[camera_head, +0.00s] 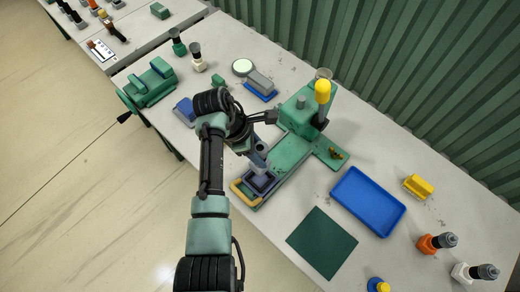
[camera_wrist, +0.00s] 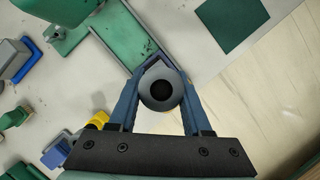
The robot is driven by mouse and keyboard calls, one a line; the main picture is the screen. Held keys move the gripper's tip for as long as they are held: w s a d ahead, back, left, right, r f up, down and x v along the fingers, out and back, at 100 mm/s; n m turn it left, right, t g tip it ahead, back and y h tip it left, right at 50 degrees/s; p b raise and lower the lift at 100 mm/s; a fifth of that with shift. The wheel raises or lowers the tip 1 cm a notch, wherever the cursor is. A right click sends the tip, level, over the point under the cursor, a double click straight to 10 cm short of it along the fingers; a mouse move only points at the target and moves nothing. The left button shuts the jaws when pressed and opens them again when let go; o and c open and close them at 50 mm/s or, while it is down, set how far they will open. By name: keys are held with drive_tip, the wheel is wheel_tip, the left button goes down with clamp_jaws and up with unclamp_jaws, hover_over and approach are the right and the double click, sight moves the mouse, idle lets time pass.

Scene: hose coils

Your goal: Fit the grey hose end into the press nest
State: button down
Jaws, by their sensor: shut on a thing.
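My gripper (camera_wrist: 160,92) is shut on the grey hose end (camera_wrist: 161,84), a round grey piece with a dark bore that I look straight down into in the wrist view. In the head view the grey hose end (camera_head: 259,163) stands roughly upright at the front of the green press (camera_head: 300,112). The press nest (camera_head: 262,183) is a dark blue-grey square holder on the press slide, behind a tan handle (camera_head: 240,196). The hose end is over or at the nest's back part. I cannot tell whether it is inside or above.
A blue tray (camera_head: 368,201) and a dark green mat (camera_head: 322,243) lie right of the press. The yellow-knobbed press lever (camera_head: 322,91) stands up behind. A green vise (camera_head: 150,84) is at the left edge. Several fittings stand at far right.

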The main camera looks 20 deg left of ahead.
drive_tip(key=shift+f+b, duration=1.85)
drive_tip(key=shift+f, duration=1.2)
drive_tip(key=shift+f+b, duration=0.7)
drive_tip(key=shift+f, duration=0.8)
drive_tip(key=shift+c, duration=0.5)
unclamp_jaws()
drive_tip(key=shift+p+v, duration=2.2)
drive_tip(key=shift+v, duration=0.1)
drive_tip(key=b+v, duration=0.2)
drive_tip(key=v, duration=1.1)
drive_tip(key=shift+f, duration=0.1)
